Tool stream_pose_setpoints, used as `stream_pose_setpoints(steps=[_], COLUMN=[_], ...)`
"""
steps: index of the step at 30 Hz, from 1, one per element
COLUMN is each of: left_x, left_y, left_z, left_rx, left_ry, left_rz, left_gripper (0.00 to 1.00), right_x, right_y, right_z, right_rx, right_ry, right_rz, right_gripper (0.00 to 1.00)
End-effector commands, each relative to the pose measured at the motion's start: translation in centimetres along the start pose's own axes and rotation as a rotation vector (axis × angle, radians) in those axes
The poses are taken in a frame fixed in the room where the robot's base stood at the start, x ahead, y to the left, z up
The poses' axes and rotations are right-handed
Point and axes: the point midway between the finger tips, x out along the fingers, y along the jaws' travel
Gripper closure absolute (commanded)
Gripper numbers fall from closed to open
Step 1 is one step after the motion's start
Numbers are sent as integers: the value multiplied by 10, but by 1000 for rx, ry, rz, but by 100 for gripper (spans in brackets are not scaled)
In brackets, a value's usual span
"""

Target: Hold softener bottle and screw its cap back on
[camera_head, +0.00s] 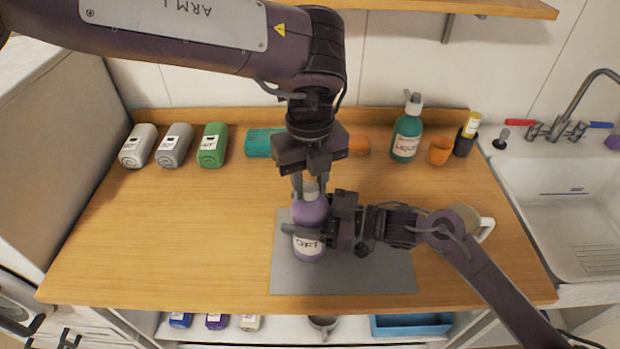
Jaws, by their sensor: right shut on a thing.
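The purple softener bottle (310,212) with a white label stands upright on the grey mat (345,280) on the wooden counter. Its pale grey cap (310,187) shows at the top of the neck. I cannot tell how tightly it sits. My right gripper (308,234) comes from the right and is shut around the bottle's body, covering part of it. My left gripper (311,183) points down from above. Its fingers are apart, one on each side of the cap, with no clear grip on it.
Rolled towels (175,146) lie at the back left. A teal roll (262,142) lies behind my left gripper. A green pump bottle (406,135), an orange cup (440,150) and a mug (478,224) stand right. A sink (570,200) adjoins.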

Motion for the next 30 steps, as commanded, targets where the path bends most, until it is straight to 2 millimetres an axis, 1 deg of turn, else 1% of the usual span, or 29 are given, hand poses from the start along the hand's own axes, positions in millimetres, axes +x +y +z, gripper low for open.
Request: stream_pose_setpoints(steps=[1,6,12,13,18,26,30], left_x=[0,0,0,0,0,-1,-10], left_y=[0,0,0,0,0,0,0], left_z=[0,0,0,0,0,0,1], left_rx=[0,0,4,3,3,3,2], left_ry=[0,0,0,0,0,0,-1], left_rz=[0,0,0,0,0,0,-1], left_gripper=[78,100,100,70,48,47,47], right_x=[0,0,0,0,0,0,0], right_y=[0,0,0,0,0,0,0], right_z=[0,0,0,0,0,0,0], right_rx=[0,0,0,0,0,0,0], right_ry=[1,1,0,0,1,1,0], right_rz=[1,1,1,1,1,1,1], right_gripper=[100,100,100,100,100,100,100])
